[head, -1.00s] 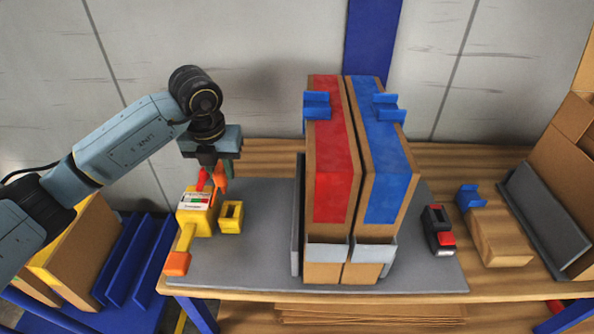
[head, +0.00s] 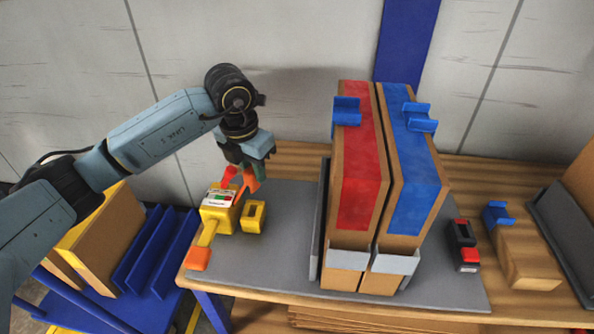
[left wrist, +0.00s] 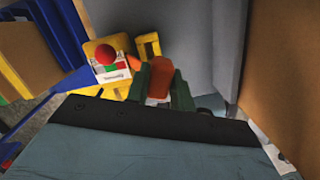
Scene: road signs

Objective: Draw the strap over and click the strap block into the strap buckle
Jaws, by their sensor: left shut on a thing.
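My left gripper (head: 250,175) is shut on an orange block (head: 251,181), held just above the back left of the grey mat. In the left wrist view the orange block (left wrist: 159,82) sits between the green fingers. I take it for the strap block; I see no clear strap. Below it stands a yellow device (head: 221,212) with a red ball (head: 229,175), a label and an orange-ended lever (head: 198,259). A yellow square frame (head: 253,216) is beside it. A black and red piece (head: 463,246), perhaps the strap buckle, lies right of the boxes. My right gripper is not in view.
Two tall cardboard boxes, one with a red face (head: 361,160) and one with a blue face (head: 414,160), stand side by side mid-mat. A wooden block (head: 528,262) with a blue clip is at right.

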